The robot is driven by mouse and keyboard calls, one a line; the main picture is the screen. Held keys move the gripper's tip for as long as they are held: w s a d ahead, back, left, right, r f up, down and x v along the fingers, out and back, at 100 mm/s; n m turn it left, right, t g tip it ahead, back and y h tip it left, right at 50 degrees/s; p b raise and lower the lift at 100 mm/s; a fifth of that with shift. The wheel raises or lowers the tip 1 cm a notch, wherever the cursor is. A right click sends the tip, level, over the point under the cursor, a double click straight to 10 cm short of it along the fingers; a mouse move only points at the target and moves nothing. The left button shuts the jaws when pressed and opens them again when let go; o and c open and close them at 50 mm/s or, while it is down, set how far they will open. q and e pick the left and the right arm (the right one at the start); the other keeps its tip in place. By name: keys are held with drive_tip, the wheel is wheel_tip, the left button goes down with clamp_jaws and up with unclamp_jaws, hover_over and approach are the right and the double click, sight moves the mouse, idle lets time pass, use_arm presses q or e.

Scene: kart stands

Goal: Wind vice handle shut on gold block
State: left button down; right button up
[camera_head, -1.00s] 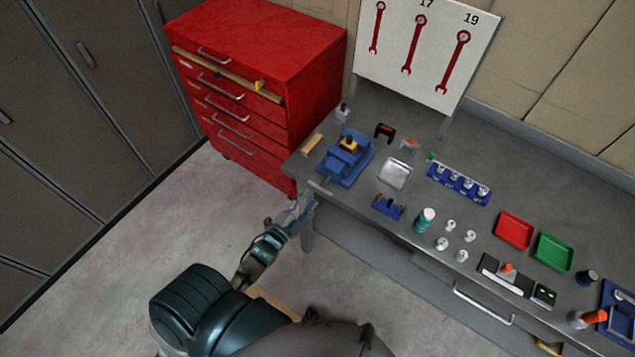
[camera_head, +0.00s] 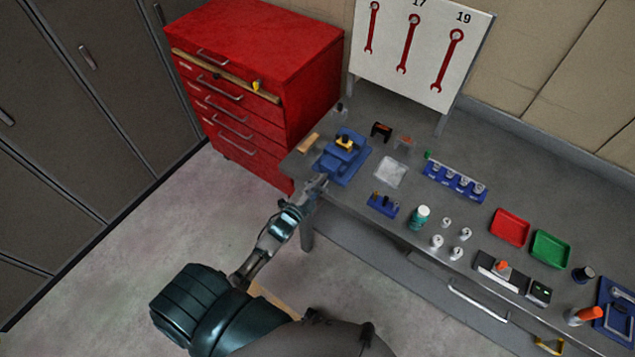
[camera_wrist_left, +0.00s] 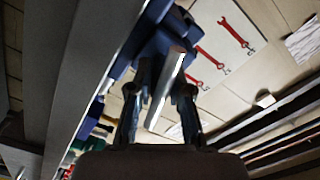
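The blue vice (camera_head: 343,167) stands at the left front corner of the grey bench. The gold block (camera_head: 345,141) sits at the top of the vice, between its jaws. My left gripper (camera_head: 318,183) is at the bench's front edge, just in front of the vice, and covers the handle in the head view. In the left wrist view, the fingers (camera_wrist_left: 159,98) are apart, with a silver bar, seemingly the vice handle (camera_wrist_left: 169,78), running between them. Contact with the bar cannot be made out. The blue vice body (camera_wrist_left: 158,38) lies beyond. My right gripper is not in view.
A red tool cabinet (camera_head: 270,60) stands left of the bench. A wooden piece (camera_head: 308,143) lies left of the vice. A silver tray (camera_head: 390,172) and a small blue holder (camera_head: 383,205) are to its right.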

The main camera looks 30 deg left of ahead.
use_arm(q)
drive_tip(key=shift+s+d, duration=0.1)
drive_tip(key=shift+d, duration=0.35)
drive_tip(key=c, duration=1.1)
unclamp_jaws()
drive_tip(key=shift+a+f, duration=0.15)
drive_tip(key=shift+a, duration=0.4)
drive_tip(key=shift+s, duration=0.1)
drive_tip(key=s+a, duration=0.1)
drive_tip(key=s, duration=1)
drive_tip(key=shift+s+a, duration=0.15)
drive_tip(key=shift+s, duration=0.15)
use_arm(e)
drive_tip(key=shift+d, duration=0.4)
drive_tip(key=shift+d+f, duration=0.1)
